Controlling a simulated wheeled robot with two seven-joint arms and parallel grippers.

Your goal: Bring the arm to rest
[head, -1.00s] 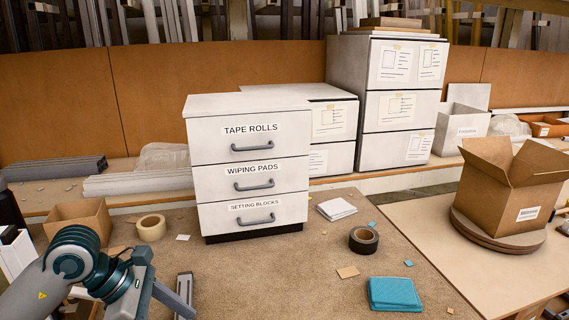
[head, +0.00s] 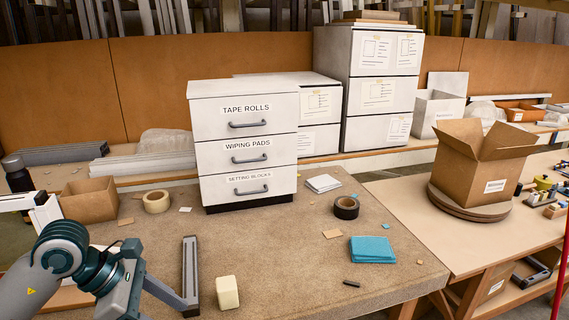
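My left arm comes in at the lower left, and its gripper (head: 172,303) is low over the near left of the bench, partly cut off by the bottom edge. One grey finger shows in front of a grey slotted bar (head: 190,262); the other finger is not clear, so I cannot tell its opening. A cream block (head: 227,292) stands on the bench right of the gripper, apart from it. The white drawer cabinet (head: 247,145) has all three labelled drawers shut: tape rolls, wiping pads, setting blocks. My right gripper is not in view.
On the bench (head: 290,265) are a beige tape roll (head: 156,202), black tape (head: 346,207), blue pads (head: 372,249) and a small dark piece (head: 351,284). An open carton (head: 475,170) stands on a round turntable at right. A small open box (head: 88,200) is at left.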

